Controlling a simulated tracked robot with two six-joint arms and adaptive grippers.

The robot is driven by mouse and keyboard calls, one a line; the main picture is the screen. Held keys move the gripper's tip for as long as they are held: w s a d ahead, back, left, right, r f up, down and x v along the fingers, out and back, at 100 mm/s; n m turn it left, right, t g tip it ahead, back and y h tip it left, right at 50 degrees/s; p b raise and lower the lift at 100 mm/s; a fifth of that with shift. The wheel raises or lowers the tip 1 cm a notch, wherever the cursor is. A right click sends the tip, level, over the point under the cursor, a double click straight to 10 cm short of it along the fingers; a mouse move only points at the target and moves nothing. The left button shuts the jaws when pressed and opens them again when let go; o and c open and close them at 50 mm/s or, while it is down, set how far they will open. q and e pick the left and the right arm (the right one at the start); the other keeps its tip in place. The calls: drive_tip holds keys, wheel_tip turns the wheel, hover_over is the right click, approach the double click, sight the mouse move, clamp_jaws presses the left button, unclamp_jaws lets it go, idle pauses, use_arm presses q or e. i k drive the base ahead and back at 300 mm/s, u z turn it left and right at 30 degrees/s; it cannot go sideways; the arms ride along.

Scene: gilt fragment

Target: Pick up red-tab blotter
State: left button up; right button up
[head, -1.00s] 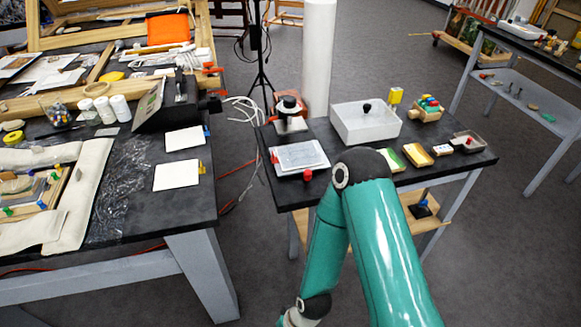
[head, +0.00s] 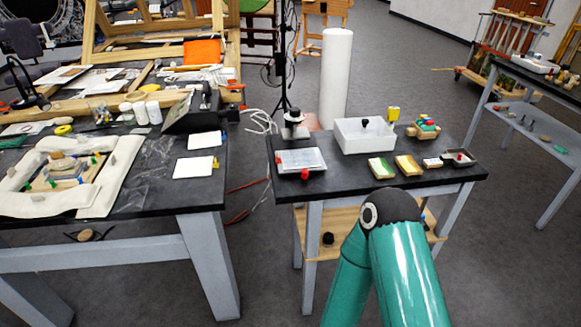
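A flat white sheet or pane (head: 301,160) lies at the left front of the small black-topped table. A small red piece shows at its left edge and a red knob (head: 305,174) at its front. It may be the red-tab blotter, but I cannot tell for sure. Two white blotters lie at the right side of the left table: one with a blue tab (head: 205,140) and one with a yellow tab (head: 193,167). My teal arm rises from the bottom right, in front of the small table. Neither gripper is in view.
The small table (head: 450,180) also holds a white open box (head: 364,136), a black-and-white device (head: 293,127), green and yellow blocks and a small tray (head: 459,157). A white roll (head: 336,80) stands behind it. Floor shows between the two tables.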

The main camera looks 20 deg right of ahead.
sight(289, 159)
drive_tip(key=z, duration=0.15)
drive_tip(key=i, duration=0.85)
drive_tip(key=u, duration=0.05)
